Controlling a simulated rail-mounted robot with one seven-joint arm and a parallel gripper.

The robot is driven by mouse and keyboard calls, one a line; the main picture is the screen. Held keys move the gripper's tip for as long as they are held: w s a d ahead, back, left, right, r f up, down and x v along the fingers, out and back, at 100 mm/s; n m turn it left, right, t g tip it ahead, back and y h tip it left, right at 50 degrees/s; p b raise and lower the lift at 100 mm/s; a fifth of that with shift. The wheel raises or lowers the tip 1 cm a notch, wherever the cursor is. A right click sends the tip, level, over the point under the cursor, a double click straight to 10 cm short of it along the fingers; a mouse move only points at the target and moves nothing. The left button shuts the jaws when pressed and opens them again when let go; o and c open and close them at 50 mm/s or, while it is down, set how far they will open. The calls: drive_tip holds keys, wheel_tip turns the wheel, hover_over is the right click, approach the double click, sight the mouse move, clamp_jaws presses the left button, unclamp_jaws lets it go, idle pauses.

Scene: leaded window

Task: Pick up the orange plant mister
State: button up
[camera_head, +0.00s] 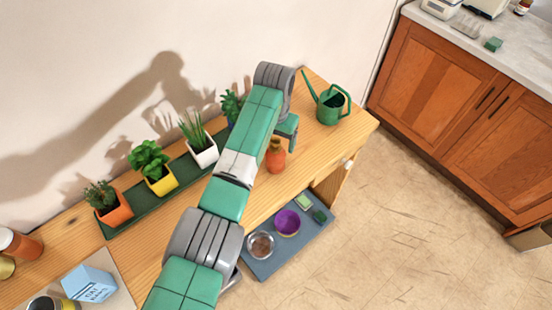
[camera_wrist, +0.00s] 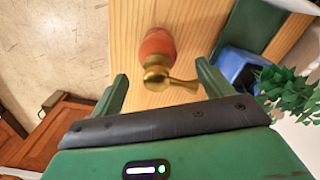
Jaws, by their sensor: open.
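The orange plant mister (camera_head: 276,160) stands on the wooden table, near its front edge, beside the end of my arm. In the wrist view the mister (camera_wrist: 158,43) shows its rounded orange body and a brass spray head with a nozzle pointing right. My gripper (camera_wrist: 162,77) is open, with one green finger to each side of the brass head. The fingers do not appear to touch the mister. In the head view my gripper (camera_head: 288,129) is partly hidden by my arm.
A green watering can (camera_head: 331,104) stands to the right. Potted plants, including a yellow pot (camera_head: 162,182), line a green tray (camera_head: 133,213) along the wall. A blue pot (camera_wrist: 238,66) is near my right finger in the wrist view.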

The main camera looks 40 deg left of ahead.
sight(275, 149)
wheel_tip(275, 149, down, 4)
drive_tip(key=shift+d+f+b, duration=0.1)
drive_tip(key=shift+d+b, duration=0.05)
drive_tip(key=shift+b, duration=0.2)
clamp_jaws()
drive_tip(key=shift+s+d+r+p, duration=0.1)
drive_tip(key=shift+r+p, duration=0.3)
drive_tip(key=shift+r, duration=0.6)
drive_tip(key=shift+s+d+r+p, duration=0.1)
drive_tip(key=shift+r+p, duration=0.25)
drive_tip(key=shift+r, duration=0.6)
drive_tip(key=s+d+r+p, duration=0.1)
drive_tip(key=s+d+p, duration=0.3)
drive_tip(key=s+d, duration=0.4)
drive_tip(key=shift+s+p, duration=0.3)
drive_tip(key=shift+s, duration=2.4)
